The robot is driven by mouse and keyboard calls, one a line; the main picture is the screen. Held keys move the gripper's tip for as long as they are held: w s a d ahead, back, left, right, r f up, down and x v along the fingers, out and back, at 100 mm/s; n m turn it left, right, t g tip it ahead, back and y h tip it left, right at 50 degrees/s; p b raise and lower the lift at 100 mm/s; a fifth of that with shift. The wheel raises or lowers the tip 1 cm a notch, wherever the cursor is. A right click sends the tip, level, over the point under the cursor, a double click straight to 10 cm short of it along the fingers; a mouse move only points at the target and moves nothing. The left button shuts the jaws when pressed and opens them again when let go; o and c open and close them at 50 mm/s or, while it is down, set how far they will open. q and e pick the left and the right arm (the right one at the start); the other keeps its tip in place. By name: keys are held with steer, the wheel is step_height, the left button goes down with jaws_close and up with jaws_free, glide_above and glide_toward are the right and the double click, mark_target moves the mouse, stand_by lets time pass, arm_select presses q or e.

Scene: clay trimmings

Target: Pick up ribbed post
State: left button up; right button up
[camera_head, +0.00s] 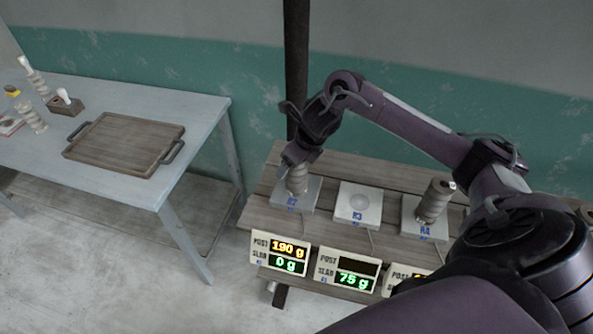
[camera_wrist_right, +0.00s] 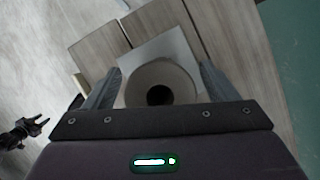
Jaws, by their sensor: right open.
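A ribbed clay post (camera_head: 297,181) stands on the scale plate marked R2 (camera_head: 282,196). My right gripper (camera_head: 293,160) is above it, pointing down. In the right wrist view the post (camera_wrist_right: 160,80) shows from above as a round tan top with a dark hole. The open fingers of my right gripper (camera_wrist_right: 159,88) are on either side of it; I cannot tell whether they touch it. Another ribbed post (camera_head: 434,202) stands on the plate marked R4. My left gripper (camera_wrist_right: 24,131) seems to show small in the right wrist view, its jaws unclear.
The R3 plate (camera_head: 358,214) between the posts carries a low round pale lump. Displays stand in front; the left one (camera_head: 280,256) reads 190 g and 0 g. A blue-grey table (camera_head: 200,104) at left holds a wooden tray (camera_head: 125,145) and more ribbed pieces. A dark pole (camera_head: 297,60) rises behind.

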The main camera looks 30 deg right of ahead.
steer(key=c, duration=1.3)
steer(key=shift+w+r, duration=0.1)
steer(key=shift+c, duration=0.9)
